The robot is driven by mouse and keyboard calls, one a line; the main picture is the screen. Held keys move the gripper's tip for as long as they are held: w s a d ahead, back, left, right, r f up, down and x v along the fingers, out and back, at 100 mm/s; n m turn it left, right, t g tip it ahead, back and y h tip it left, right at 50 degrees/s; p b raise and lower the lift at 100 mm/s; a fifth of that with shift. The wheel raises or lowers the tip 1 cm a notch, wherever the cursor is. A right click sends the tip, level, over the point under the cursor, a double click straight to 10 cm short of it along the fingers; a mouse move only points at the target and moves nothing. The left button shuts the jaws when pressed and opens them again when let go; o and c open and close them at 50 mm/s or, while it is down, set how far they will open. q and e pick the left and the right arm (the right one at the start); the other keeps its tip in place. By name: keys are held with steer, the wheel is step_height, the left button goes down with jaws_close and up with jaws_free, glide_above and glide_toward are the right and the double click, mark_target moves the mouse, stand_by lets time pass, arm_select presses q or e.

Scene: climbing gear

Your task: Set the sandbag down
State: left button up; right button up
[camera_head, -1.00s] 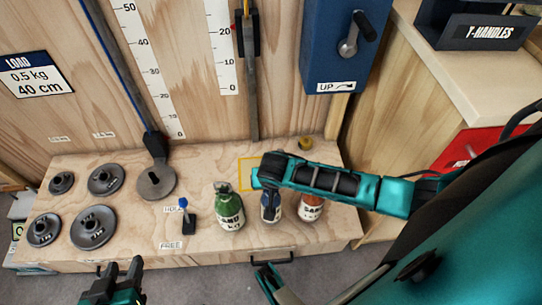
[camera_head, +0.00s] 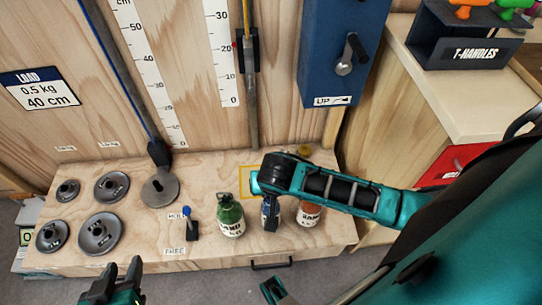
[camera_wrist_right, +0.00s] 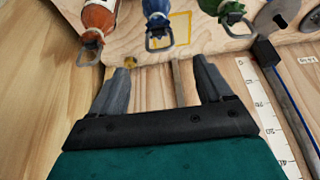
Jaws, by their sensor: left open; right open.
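Three sandbags stand side by side on the wooden bench (camera_head: 340,232): a green one (camera_head: 230,218), a blue one (camera_head: 270,213) partly hidden by my right wrist, and a red-orange one (camera_head: 307,214). In the right wrist view the blue bag (camera_wrist_right: 156,10) stands beside a yellow square outline (camera_wrist_right: 181,28); each bag has a loop on top. My right gripper (camera_wrist_right: 163,64) is open and empty, with the loops beyond its fingertips. My left gripper (camera_head: 115,275) is open and empty in front of the bench.
Several grey weight discs (camera_head: 97,234) lie on the bench's left. A blue-topped black peg (camera_head: 190,225) stands left of the green bag. A blue box with a crank (camera_head: 345,55) hangs on the back wall. A T-handles rack (camera_head: 470,50) stands on the right counter.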

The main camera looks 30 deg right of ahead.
steer(key=s+a+r+n+t+y, duration=0.3)
steer(key=a+r+n+t+y, duration=0.1)
steer(key=a+r+n+t, duration=0.1)
steer(key=shift+s+a+n+t+y, duration=0.25)
steer(key=shift+s+n+t+y, duration=0.15)
steer(key=shift+n+t, duration=0.75)
steer(key=shift+n+g, duration=0.25)
